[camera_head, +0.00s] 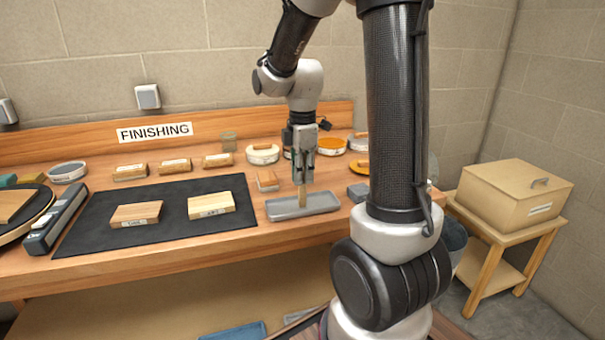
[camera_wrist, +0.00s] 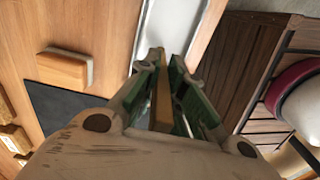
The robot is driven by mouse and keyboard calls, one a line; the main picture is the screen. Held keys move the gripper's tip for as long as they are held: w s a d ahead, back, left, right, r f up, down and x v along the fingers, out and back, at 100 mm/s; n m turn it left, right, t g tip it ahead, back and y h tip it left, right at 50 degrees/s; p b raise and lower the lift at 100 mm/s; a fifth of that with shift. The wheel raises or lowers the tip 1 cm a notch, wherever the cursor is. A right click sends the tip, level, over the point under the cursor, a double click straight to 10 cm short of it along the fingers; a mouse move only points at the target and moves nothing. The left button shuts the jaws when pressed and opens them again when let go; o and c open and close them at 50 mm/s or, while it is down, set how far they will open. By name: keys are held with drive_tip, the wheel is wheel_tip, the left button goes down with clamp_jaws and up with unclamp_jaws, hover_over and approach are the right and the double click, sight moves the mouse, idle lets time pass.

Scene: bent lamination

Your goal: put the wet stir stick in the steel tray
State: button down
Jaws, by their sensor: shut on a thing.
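The wet stir stick (camera_head: 303,197) is a thin tan strip, held upright in my gripper (camera_head: 303,178). The gripper is shut on it, and the stick also shows between the green-padded fingers in the wrist view (camera_wrist: 163,105). The steel tray (camera_head: 285,214) is a shallow grey tray at the front edge of the bench, right of the black mat. The stick's lower end is over the tray; I cannot tell whether it touches the tray floor. The tray also shows in the wrist view (camera_wrist: 152,35), partly hidden by the fingers.
A wooden block (camera_head: 267,181) lies just behind the tray. A black mat (camera_head: 170,230) with two wooden samples is to the left. A grey block (camera_head: 358,191) lies right of the tray. Several tins stand at the back. A cardboard box (camera_head: 510,193) sits on a side table.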

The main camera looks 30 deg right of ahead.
drive_tip(key=c, duration=1.5)
unclamp_jaws()
drive_tip(key=shift+f, duration=0.1)
wheel_tip(320, 180, up, 11)
drive_tip(key=shift+r, duration=0.55)
drive_tip(key=s+a+m+t, duration=0.1)
drive_tip(key=s+m, duration=0.4)
drive_tip(key=s+a+m+t, duration=0.1)
drive_tip(key=s+m+t, duration=0.1)
drive_tip(key=s+m, duration=0.3)
drive_tip(key=s+a+m+t, duration=0.1)
drive_tip(key=s+m, duration=0.3)
drive_tip(key=s, duration=0.3)
drive_tip(key=shift+f+m, duration=0.4)
